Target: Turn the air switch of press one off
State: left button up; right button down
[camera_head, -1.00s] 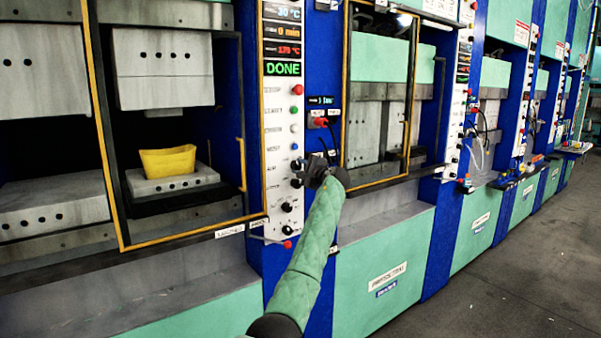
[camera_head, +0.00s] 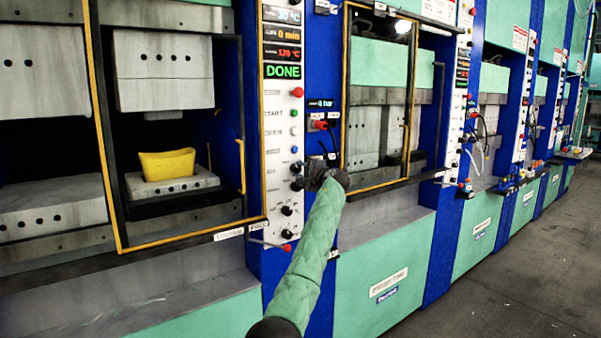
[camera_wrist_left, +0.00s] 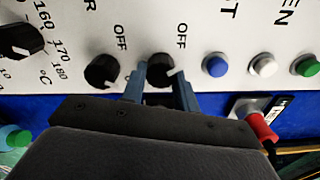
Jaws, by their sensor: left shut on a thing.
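Press one's white control panel (camera_head: 275,150) stands upright beside the open press on the left. My left gripper (camera_head: 308,178) is at the panel's right edge, at the height of the black knobs. In the left wrist view, its two fingers (camera_wrist_left: 160,88) are shut on a black knob (camera_wrist_left: 158,66) with a white pointer mark and an OFF label near it. The knob's name is out of view there. A second black knob (camera_wrist_left: 102,72), also with an OFF label, sits close on the left, outside the fingers. My right gripper is not in view.
Blue (camera_wrist_left: 215,65), white and green buttons sit right of the held knob, and a temperature dial (camera_wrist_left: 20,42) sits left. A red connector (camera_wrist_left: 262,126) sticks out below the panel. A yellow piece (camera_head: 167,164) lies in the open press. Further presses line the right; the floor is free.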

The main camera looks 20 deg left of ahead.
pick_arm(q)
jog(key=shift+f, duration=0.2)
jog(key=o, duration=1)
jog(key=shift+r, duration=0.1)
jog(key=shift+s+d, duration=0.35)
jog(key=shift+d, duration=0.1)
jog(key=b+v, duration=0.2)
jog(key=v, duration=0.4)
jog(key=shift+s+d, duration=0.2)
jog(key=shift+d, duration=0.05)
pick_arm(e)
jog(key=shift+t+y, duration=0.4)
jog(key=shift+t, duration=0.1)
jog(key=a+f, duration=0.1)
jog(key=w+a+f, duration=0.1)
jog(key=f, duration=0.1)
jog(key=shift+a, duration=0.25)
